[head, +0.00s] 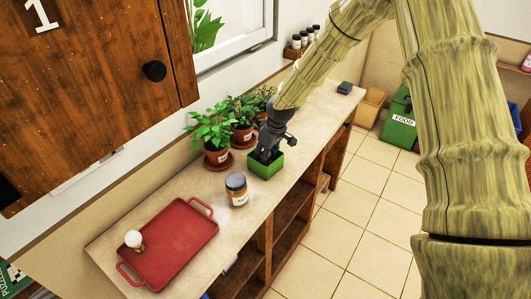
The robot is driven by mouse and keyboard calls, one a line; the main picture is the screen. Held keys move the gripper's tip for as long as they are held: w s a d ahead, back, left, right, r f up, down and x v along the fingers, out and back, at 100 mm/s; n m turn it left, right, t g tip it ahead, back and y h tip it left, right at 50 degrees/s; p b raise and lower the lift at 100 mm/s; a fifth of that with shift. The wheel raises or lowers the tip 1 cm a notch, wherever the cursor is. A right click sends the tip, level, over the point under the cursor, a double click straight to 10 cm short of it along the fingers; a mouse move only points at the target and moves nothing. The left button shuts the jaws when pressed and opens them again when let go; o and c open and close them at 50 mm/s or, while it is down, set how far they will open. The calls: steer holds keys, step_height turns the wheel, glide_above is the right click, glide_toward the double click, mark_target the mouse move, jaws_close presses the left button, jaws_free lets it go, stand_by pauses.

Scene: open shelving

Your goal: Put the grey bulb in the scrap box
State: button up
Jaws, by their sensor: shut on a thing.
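My gripper (268,153) points down at the small green box (266,172) on the counter, with its fingertips at or inside the box's opening. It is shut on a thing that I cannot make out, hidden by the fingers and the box. No grey bulb can be made out. I cannot tell which container is the scrap box; no such label is readable.
A labelled jar (236,190) stands between the tray and the green box. Potted plants (217,156) line the wall close behind my gripper. A small dark block (345,87) lies at the counter's far end. A green bin marked FOOD (400,122) stands on the floor.

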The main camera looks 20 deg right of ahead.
steer(key=shift+f, duration=0.2)
steer(key=shift+f, duration=0.15)
steer(key=o, duration=0.7)
steer(key=b+v, duration=0.2)
steer(key=v, duration=1)
steer(key=shift+b, duration=0.4)
